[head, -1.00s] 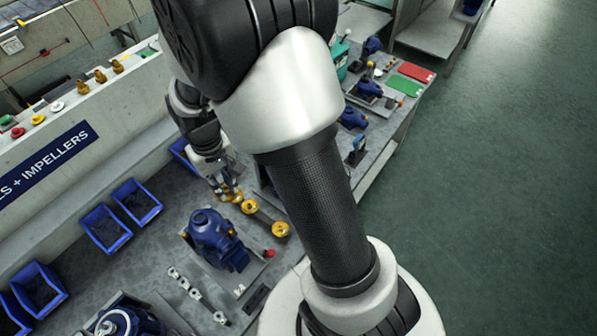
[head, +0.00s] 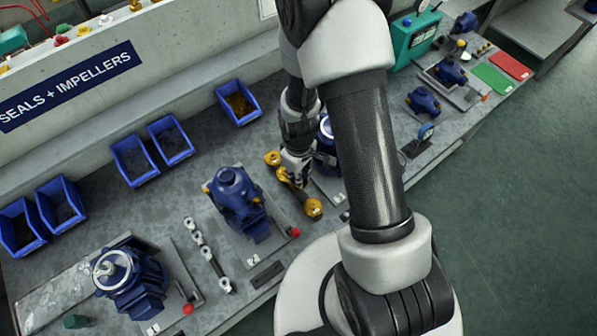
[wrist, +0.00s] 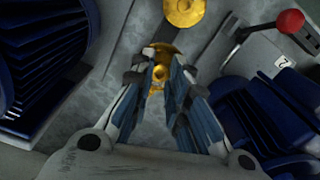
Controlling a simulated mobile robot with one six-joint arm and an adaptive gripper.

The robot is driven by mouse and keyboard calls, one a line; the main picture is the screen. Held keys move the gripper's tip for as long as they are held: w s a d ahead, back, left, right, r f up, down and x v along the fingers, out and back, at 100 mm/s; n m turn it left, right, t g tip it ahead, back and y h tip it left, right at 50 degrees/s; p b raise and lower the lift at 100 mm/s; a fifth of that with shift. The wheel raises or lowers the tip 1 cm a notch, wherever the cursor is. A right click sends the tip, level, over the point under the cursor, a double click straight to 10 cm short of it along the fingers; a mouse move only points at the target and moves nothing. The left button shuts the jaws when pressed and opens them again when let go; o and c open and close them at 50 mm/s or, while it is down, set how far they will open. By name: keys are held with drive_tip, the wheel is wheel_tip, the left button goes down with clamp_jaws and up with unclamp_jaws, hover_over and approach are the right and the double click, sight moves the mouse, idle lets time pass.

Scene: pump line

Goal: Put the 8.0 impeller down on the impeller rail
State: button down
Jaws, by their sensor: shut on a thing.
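My gripper (head: 298,178) is low over the bench, left of my arm's dark tube. In the wrist view, its fingers (wrist: 161,72) are closed around a gold-yellow impeller (wrist: 160,50), which I take as the 8.0 impeller; no size mark is readable. Another yellow impeller (wrist: 184,11) lies just beyond it. In the head view, a yellow impeller (head: 313,207) sits at the near end of a dark, narrow rail (head: 299,194); two more yellow pieces (head: 272,158) show beside my gripper. Whether the held impeller touches the rail cannot be told.
A blue pump (head: 234,195) on a plate with a red knob (head: 294,232) stands left of my gripper. Another blue pump (head: 326,140) is close on its right, partly hidden by my arm. Blue bins (head: 238,104) line the back. A metal strip with rings (head: 208,254) lies at front left.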

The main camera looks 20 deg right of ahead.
drive_tip(key=shift+w+f+b, duration=0.1)
drive_tip(key=shift+f+b, duration=2.2)
drive_tip(key=shift+f, duration=0.95)
drive_tip(key=shift+f, duration=0.15)
drive_tip(key=c, duration=1.5)
unclamp_jaws()
drive_tip(key=shift+o, duration=0.2)
drive_tip(key=shift+r+p, duration=3.2)
drive_tip(key=shift+r, duration=1.3)
